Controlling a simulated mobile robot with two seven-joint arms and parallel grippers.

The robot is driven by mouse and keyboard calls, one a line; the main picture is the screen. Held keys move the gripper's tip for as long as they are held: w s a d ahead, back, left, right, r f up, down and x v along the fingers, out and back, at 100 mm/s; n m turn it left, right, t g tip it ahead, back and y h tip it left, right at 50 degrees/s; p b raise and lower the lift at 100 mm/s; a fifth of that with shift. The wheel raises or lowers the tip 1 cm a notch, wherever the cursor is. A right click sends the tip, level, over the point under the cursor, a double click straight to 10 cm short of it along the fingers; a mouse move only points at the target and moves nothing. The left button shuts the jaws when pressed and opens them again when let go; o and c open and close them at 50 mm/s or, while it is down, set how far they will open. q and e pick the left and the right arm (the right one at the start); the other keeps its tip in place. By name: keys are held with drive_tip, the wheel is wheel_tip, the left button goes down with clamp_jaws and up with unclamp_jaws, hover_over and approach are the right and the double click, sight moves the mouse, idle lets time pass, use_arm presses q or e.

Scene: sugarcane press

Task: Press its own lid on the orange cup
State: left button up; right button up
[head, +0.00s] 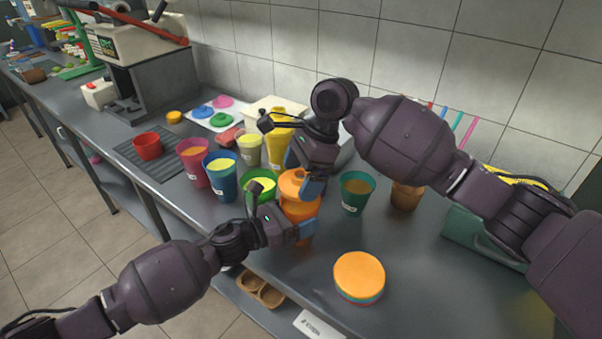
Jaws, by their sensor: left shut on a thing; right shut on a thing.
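The orange cup (298,208) stands near the front edge of the counter, partly hidden by both grippers. My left gripper (300,232), the lower one, is shut on the cup's side. My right gripper (312,186) is shut on an orange lid (292,182) at the cup's mouth. The lid looks about level over the rim. I cannot tell whether it is seated or just above it.
A stack of round lids (359,272), orange on top, lies at the front right. A green cup (263,187), blue cup (222,178) and teal cup (356,192) stand close by. A brown cup (405,196) stands farther right.

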drive_tip(key=shift+f, duration=0.65)
drive_tip(key=shift+f, duration=0.9)
drive_tip(key=shift+f, duration=0.7)
drive_tip(key=o, duration=0.5)
drive_tip(key=shift+r, duration=0.1)
drive_tip(key=v, duration=1.1)
drive_tip(key=shift+d+r, duration=0.1)
drive_tip(key=shift+r, duration=0.3)
